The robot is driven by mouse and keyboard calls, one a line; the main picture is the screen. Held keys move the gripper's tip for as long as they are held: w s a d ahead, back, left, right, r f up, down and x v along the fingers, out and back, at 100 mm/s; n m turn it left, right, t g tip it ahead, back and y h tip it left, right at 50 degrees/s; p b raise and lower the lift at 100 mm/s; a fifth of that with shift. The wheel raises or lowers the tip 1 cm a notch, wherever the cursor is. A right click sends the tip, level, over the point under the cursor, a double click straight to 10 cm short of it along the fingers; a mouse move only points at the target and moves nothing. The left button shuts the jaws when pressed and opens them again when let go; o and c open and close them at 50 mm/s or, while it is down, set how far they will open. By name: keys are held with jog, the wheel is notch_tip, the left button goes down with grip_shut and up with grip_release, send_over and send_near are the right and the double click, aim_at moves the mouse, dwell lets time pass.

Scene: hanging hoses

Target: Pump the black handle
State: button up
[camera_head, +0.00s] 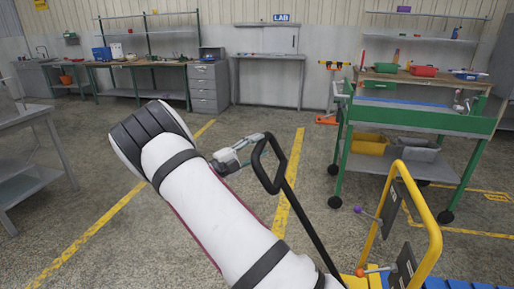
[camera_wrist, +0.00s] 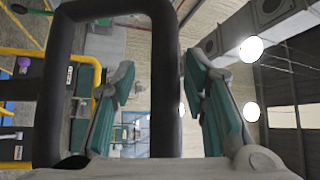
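The black handle (camera_head: 268,165) is a closed loop on top of a slanted black shaft (camera_head: 308,228) that rises from a yellow cart. In the wrist view the loop (camera_wrist: 52,90) is large and close. One side bar of it runs upright between the two teal-padded fingers, with the left finger seen inside the loop opening and the right finger outside it. My gripper (camera_head: 250,152) is open at the left side of the loop. In the wrist view my gripper (camera_wrist: 162,68) shows gaps on both sides of the bar. I cannot tell whether either finger touches it.
The yellow cart frame (camera_head: 437,240) stands at the lower right, with purple- and orange-tipped levers beside it. A green wheeled workbench (camera_head: 420,121) with bins is behind it. A grey table (camera_head: 20,118) is at the left. The floor between is clear, marked with yellow lines.

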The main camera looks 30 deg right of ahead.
jog(key=v, duration=1.2)
jog(key=shift+s, duration=0.1)
dwell(0.4)
jog(key=s+d+r+m+g+y+p, duration=0.1)
jog(key=s+r+m+y+p, duration=0.1)
jog(key=s+r+m+y, duration=0.6)
jog(key=s+d+r+m+g+y+p, duration=0.1)
jog(key=s+r+m+g+y, duration=0.2)
jog(key=s+m, duration=0.8)
jog(key=s+a+r+m+t+y+p, duration=0.1)
jog(key=s+a+r+m+t+y, duration=0.1)
jog(key=s+m, duration=0.4)
jog(key=s+a+r+m+t+y+p, duration=0.2)
jog(key=s+a+r+m+t+y, duration=0.1)
jog(key=s+a+m, duration=0.4)
jog(key=s+a+r+m+t+y+p, duration=0.1)
jog(key=s+a+r+m+t+y, duration=0.1)
jog(key=s+a+m+t+y, duration=0.2)
jog(key=s+m, duration=0.2)
jog(key=s, duration=0.2)
jog(key=shift+s+a+r+m+y, duration=0.2)
jog(key=shift+s+r+m+y, duration=0.05)
jog(key=shift+r+m+y, duration=0.05)
